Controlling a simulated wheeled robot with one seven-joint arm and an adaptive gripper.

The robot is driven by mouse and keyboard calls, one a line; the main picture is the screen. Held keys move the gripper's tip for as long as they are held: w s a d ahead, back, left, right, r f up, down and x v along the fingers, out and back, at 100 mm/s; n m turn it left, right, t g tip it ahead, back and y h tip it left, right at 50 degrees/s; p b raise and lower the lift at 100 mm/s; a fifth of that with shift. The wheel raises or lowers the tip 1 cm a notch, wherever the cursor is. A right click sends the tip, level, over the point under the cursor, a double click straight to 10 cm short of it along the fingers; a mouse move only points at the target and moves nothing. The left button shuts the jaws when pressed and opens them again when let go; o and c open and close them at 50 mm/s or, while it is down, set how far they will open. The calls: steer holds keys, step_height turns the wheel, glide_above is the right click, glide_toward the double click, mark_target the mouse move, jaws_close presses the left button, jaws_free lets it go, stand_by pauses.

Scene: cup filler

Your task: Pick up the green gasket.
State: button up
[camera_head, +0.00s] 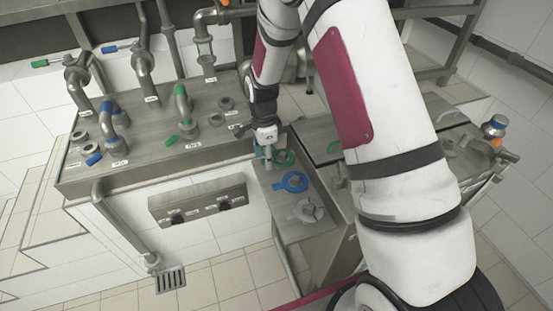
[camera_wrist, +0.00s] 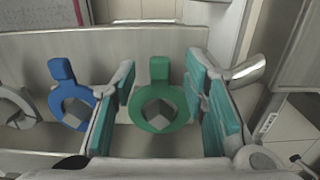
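The green gasket (camera_wrist: 137,112) is a flat ring with a square tab, lying on a metal surface in the wrist view. It also shows in the head view (camera_head: 285,158) on the metal side table, just beside my gripper (camera_head: 266,148). In the wrist view my gripper (camera_wrist: 162,78) is open, with its teal-padded fingers on the left and right of the green gasket.
A blue gasket (camera_wrist: 57,101) lies just left of my left finger, with a grey gasket (camera_wrist: 20,106) beyond it. In the head view a pipe-fitted metal counter (camera_head: 150,172) stands to the left. A metal pipe end (camera_wrist: 247,71) is near my right finger.

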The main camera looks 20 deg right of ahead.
jaws_close()
